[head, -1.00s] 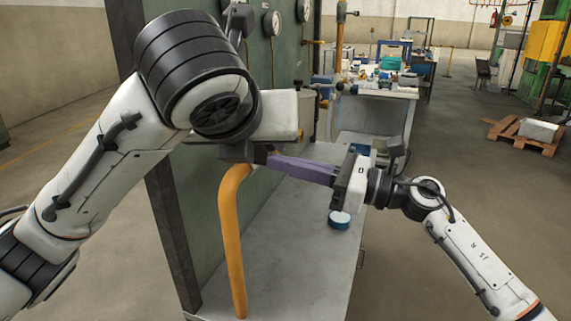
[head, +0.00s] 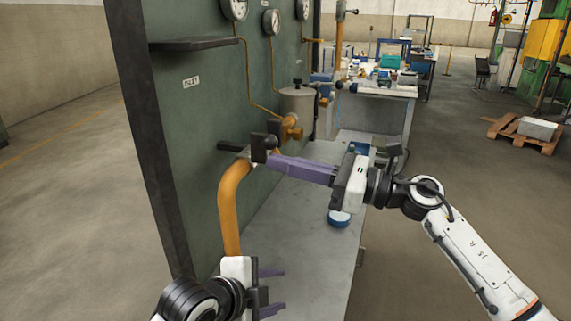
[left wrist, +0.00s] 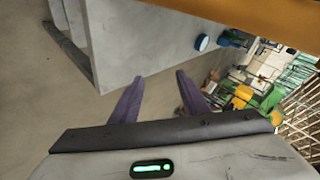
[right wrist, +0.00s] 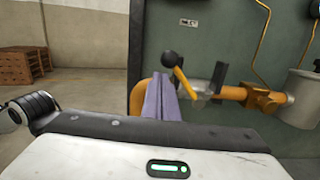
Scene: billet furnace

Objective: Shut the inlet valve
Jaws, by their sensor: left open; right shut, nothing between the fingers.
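The inlet valve sits on the orange pipe (head: 234,210) in front of the green panel, near the INLET label (head: 190,82). In the right wrist view its yellow lever (right wrist: 183,82) ends in a black ball knob (right wrist: 169,58) and slants up to the left from the grey valve body (right wrist: 199,87). My right gripper (head: 270,161) is shut and empty, its purple fingers (right wrist: 161,88) beside the lever; I cannot tell whether they touch it. My left gripper (head: 272,291) is open and empty, low beside the pipe's lower part; its fingers also show in the left wrist view (left wrist: 157,85).
A grey cylinder (head: 297,104) and gauges (head: 271,22) are on the panel side. A dark shelf (head: 195,44) juts from the panel. A blue-rimmed round item (head: 339,218) lies on the grey bench (head: 310,240). The bench's middle is mostly bare.

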